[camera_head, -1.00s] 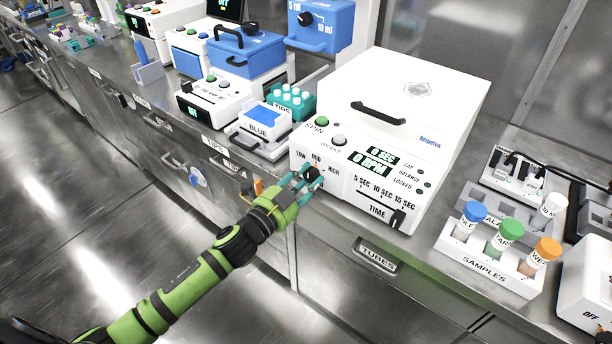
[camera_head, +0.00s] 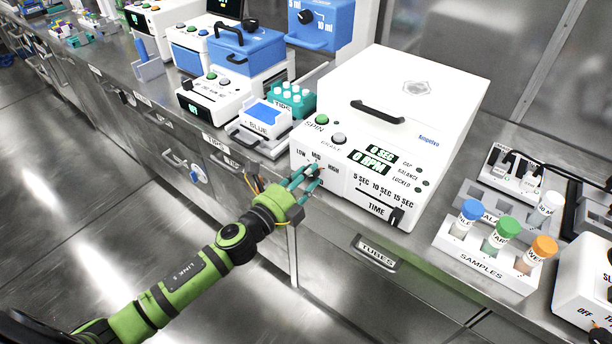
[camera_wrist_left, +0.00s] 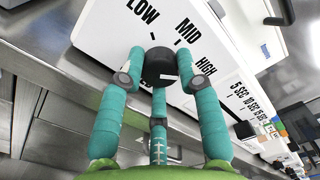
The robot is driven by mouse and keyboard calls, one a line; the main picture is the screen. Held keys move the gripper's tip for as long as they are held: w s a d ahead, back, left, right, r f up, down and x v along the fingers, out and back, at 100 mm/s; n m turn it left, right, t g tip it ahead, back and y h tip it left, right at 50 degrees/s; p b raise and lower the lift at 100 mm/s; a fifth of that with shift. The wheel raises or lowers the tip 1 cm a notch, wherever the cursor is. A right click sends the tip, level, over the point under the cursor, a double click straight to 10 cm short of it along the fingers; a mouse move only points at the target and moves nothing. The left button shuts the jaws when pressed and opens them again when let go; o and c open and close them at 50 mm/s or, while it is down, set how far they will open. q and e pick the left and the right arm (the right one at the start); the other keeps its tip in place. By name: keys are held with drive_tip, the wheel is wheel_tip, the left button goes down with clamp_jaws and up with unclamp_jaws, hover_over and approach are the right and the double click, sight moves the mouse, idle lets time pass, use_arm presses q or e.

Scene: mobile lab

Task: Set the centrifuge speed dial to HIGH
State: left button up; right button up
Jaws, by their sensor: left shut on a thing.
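The white centrifuge (camera_head: 425,110) stands on the bench with its lid closed. Its black speed dial (camera_head: 312,171) is on the front panel under the LOW, MID and HIGH labels. My left gripper (camera_head: 305,177) is shut on the dial, its teal fingers around it. In the left wrist view the dial (camera_wrist_left: 160,64) sits between the fingertips, below the MID label. I cannot tell clearly which label the dial points at. The display (camera_head: 372,160) reads 0 SEC and 0 RPM. My right gripper is not in view.
The TIME slider (camera_head: 395,214) is on the same panel, to the right. A samples rack (camera_head: 486,262) with capped tubes stands at the right. A BLUE box (camera_head: 262,128) and a teal tip rack (camera_head: 292,100) stand to the left. A TUBES drawer (camera_head: 376,252) is below.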

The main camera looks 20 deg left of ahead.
use_arm(q)
drive_tip(key=shift+m, duration=0.6)
drive_tip(key=shift+r, duration=0.1)
drive_tip(key=o, duration=1.1)
drive_tip(key=shift+o, duration=0.2)
drive_tip(key=v, duration=1.2)
drive_tip(key=shift+w, duration=0.1)
